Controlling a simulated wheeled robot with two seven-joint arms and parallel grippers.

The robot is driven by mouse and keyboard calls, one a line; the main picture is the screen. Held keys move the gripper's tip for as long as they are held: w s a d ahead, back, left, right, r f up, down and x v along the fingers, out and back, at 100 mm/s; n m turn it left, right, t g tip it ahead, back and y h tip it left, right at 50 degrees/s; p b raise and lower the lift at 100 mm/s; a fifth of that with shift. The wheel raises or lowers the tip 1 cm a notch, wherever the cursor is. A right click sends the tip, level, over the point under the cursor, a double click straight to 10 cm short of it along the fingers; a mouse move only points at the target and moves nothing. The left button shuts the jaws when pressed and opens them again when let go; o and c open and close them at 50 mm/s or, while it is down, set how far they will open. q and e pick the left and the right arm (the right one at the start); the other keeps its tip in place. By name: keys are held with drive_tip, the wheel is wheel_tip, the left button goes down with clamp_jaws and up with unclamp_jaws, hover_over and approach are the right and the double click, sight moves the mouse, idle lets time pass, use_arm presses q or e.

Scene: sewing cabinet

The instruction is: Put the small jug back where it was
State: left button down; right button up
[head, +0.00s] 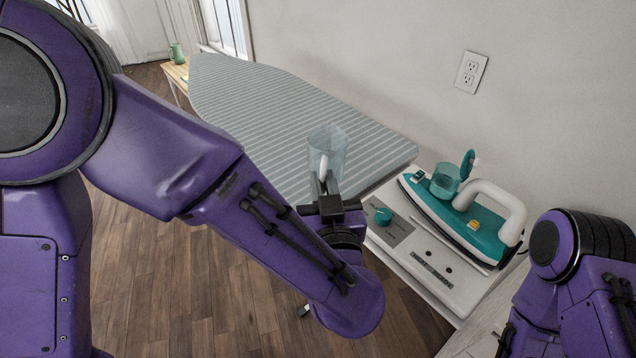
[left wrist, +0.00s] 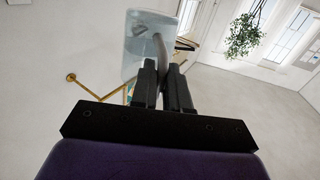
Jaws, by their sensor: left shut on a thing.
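The small jug (head: 328,141) is clear and pale blue-grey with a light handle. My left gripper (head: 326,184) is shut on its handle and holds it up; in the head view it shows in front of the ironing board. The left wrist view also shows the jug (left wrist: 146,32) beyond the fingertips (left wrist: 164,68), with the handle between them. From the head view I cannot tell how high it is above the board. Part of my right arm shows at the lower right, but its gripper is not in view.
The striped ironing board (head: 270,100) has a clear top. To its right, a white steam station (head: 440,262) carries a teal iron (head: 460,222); a teal clear cup (head: 445,180) stands by the iron. A green jug (head: 177,53) stands on a far wooden table (head: 172,71).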

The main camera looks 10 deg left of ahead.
use_arm(q)
drive_tip(key=shift+y, duration=0.3)
drive_tip(key=w+a+f, duration=0.1)
drive_tip(key=w, duration=0.1)
drive_tip(key=w+f+p, duration=0.1)
drive_tip(key=w, duration=0.2)
drive_tip(key=w+a+f, duration=0.1)
drive_tip(key=w, duration=0.1)
drive_tip(key=shift+w+a+f+p, duration=0.2)
drive_tip(key=shift+a+f+p, duration=0.05)
drive_tip(key=shift+a+p, duration=0.1)
drive_tip(key=w+f, duration=0.1)
drive_tip(key=f, duration=0.1)
drive_tip(key=w+a+f, duration=0.1)
drive_tip(key=f, duration=0.2)
drive_tip(key=w+f, duration=0.2)
drive_tip(key=f, duration=0.1)
drive_tip(key=shift+w+a, duration=0.1)
drive_tip(key=shift+a, duration=0.25)
drive_tip(key=shift+f, duration=0.45)
drive_tip(key=shift+f, duration=0.25)
drive_tip(key=c, duration=1.1)
unclamp_jaws()
drive_tip(key=shift+r, duration=0.1)
